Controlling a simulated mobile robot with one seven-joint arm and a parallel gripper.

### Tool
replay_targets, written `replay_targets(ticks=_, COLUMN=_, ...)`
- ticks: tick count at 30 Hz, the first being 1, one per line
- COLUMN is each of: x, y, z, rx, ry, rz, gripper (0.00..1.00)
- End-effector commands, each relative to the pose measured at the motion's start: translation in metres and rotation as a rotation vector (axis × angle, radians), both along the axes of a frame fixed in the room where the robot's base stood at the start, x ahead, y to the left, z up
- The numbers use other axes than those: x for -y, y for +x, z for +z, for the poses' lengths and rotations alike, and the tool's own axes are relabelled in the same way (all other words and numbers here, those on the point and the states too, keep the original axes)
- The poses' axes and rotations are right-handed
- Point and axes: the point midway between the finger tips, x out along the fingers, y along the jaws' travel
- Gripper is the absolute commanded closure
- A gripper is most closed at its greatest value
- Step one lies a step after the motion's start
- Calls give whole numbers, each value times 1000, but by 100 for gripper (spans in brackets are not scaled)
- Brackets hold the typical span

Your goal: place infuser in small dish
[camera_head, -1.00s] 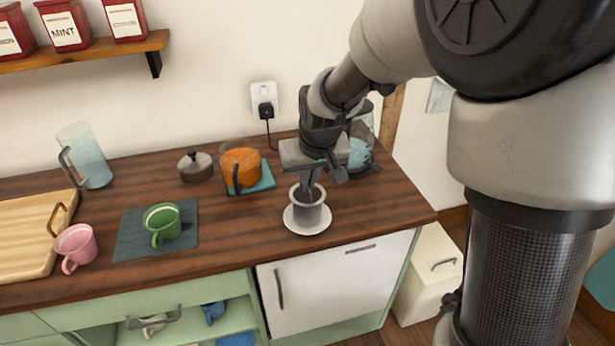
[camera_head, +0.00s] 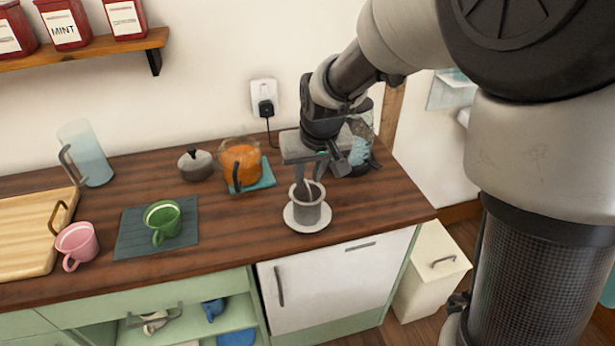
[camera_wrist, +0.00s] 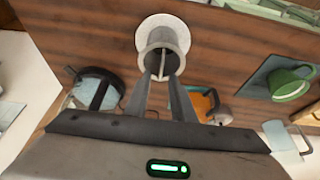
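The infuser (camera_head: 307,213) is a grey cup-shaped piece with a thin upright stem. It stands upright on the small white dish (camera_head: 293,224) near the counter's front edge. In the wrist view the infuser (camera_wrist: 163,38) sits over the dish (camera_wrist: 146,22). My gripper (camera_head: 309,181) is directly above the infuser, pointing down. Its two fingers are apart, with the stem between them and a visible gap on both sides. In the wrist view my gripper (camera_wrist: 163,76) is also open at the infuser's rim. The dish's centre is hidden under the infuser.
A glass pot of orange liquid (camera_head: 241,162) on a teal mat and a grey lidded pot (camera_head: 195,165) stand behind left. A glass kettle (camera_head: 360,150) is close behind my gripper. A green mug (camera_head: 163,222) stands farther left. Counter right of the dish is clear.

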Motion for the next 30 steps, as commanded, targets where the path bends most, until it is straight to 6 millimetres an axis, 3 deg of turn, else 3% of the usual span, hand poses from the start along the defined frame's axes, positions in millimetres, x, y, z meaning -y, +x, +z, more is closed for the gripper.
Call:
replay_targets(ticks=3, x=3, y=-9, z=29, rx=6, ry=2, rz=0, gripper=78)
replay_targets(ticks=9, x=7, y=-25, z=66, rx=5, ry=1, rz=0, gripper=78)
replay_targets(ticks=17, x=13, y=-37, z=92, rx=3, ry=1, rz=-3, gripper=78)
replay_targets(ticks=20, x=28, y=-51, z=106, rx=15, ry=2, rz=-27, gripper=78)
replay_targets(ticks=25, x=80, y=-110, z=134, rx=51, ry=3, rz=-118, gripper=78)
replay_targets(ticks=30, x=122, y=-178, z=141, rx=82, ry=5, rz=-215, gripper=78)
